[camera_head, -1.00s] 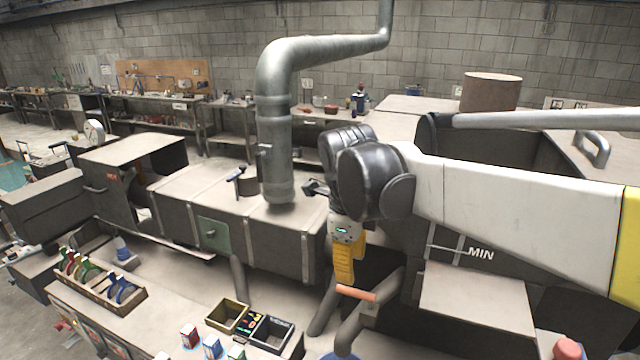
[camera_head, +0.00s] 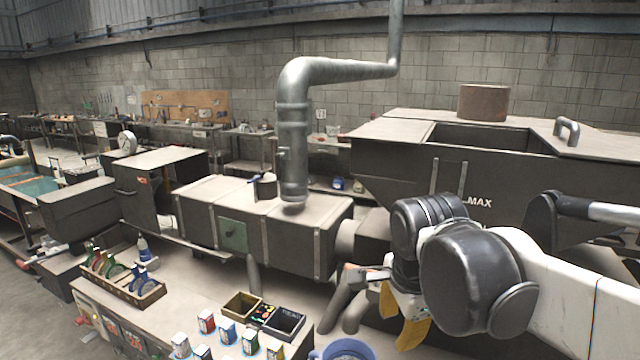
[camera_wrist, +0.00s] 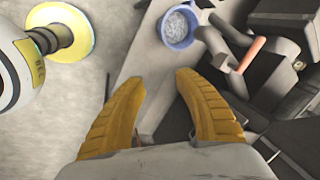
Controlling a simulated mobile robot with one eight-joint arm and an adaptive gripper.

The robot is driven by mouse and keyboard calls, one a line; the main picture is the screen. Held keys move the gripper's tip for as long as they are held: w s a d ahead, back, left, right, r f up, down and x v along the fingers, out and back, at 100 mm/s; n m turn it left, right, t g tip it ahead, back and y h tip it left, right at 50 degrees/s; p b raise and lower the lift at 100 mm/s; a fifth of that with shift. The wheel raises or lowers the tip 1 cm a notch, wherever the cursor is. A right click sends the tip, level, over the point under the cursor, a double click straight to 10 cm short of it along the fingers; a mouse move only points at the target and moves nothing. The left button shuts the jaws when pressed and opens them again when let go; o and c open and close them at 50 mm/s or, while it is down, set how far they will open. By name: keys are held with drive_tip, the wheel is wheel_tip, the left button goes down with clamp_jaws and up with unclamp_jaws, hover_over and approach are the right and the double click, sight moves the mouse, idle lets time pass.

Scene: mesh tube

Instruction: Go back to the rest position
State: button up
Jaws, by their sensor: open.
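My gripper (camera_head: 396,318) has yellow fingers and hangs from my black and white arm at the lower right of the head view. In the wrist view my gripper (camera_wrist: 160,108) shows its two fingers spread apart with nothing between them. They point over the grey bench top and floor. A blue round container (camera_wrist: 179,27) with pale contents lies beyond the fingertips. It also shows at the bottom edge of the head view (camera_head: 345,350).
A workbench (camera_head: 185,290) holds a rack (camera_head: 120,275) of coloured-handled tools, several small cans and dark bins (camera_head: 284,322). A large dark machine (camera_head: 480,185) stands behind my arm. An orange-handled object (camera_wrist: 252,52) lies near the container. Open floor is at the left.

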drive_tip(key=s+d+f+n+t+b, duration=0.1)
drive_tip(key=s+d+f+n+b, duration=0.2)
drive_tip(key=f, duration=0.6)
drive_tip(key=s+d+f+n+t+b, duration=0.2)
drive_tip(key=s+f+n+b, duration=0.5)
drive_tip(key=n, duration=0.5)
wheel_tip(320, 180, down, 3)
drive_tip(key=shift+d+f+b, duration=0.2)
drive_tip(key=shift+d+b, duration=0.2)
drive_tip(key=shift+b, duration=0.85)
